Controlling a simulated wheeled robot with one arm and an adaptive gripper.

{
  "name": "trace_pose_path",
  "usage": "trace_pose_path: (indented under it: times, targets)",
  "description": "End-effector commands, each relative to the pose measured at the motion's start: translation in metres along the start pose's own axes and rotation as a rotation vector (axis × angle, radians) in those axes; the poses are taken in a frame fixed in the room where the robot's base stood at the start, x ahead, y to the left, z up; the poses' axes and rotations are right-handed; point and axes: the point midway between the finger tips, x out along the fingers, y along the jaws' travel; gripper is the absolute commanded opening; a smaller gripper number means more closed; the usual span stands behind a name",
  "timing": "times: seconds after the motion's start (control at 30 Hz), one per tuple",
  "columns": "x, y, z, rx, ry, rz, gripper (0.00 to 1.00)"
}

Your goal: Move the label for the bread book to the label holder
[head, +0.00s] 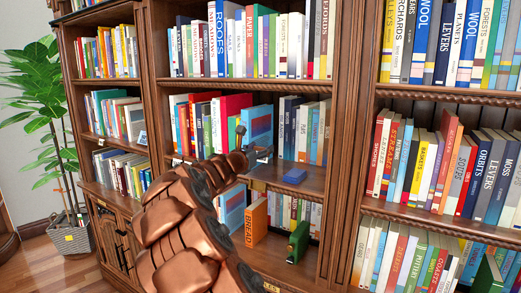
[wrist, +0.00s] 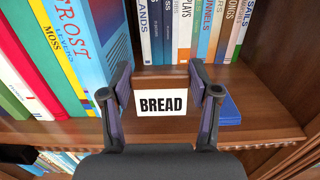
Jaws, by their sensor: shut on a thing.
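The bread label, a white card reading BREAD (wrist: 161,103), is upright between the two fingers of my gripper (wrist: 161,100) in the wrist view. My gripper is shut on it, in front of a wooden shelf. I cannot tell whether the card touches the shelf. In the head view my gripper (head: 256,152) is at the middle bookcase, and the card cannot be made out. A small yellowish piece (head: 258,186) on the shelf's front edge may be the label holder. The orange bread book (head: 256,222) stands upright on the shelf below.
A blue block (head: 295,175) lies on the shelf right of my gripper; it also shows in the wrist view (wrist: 229,110). Upright books (wrist: 190,30) stand behind. A green object (head: 299,242) stands on the lower shelf. A potted plant (head: 40,110) is at far left.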

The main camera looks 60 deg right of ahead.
Motion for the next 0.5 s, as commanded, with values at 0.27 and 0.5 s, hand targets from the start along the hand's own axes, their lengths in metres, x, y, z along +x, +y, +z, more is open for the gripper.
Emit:
trace_pose_path:
  times: [0.27,0.5]
  targets:
    - [-0.005,0.000,-0.022,0.000,0.001,0.000,0.25]
    - [-0.010,0.000,-0.041,0.001,0.001,0.000,0.25]
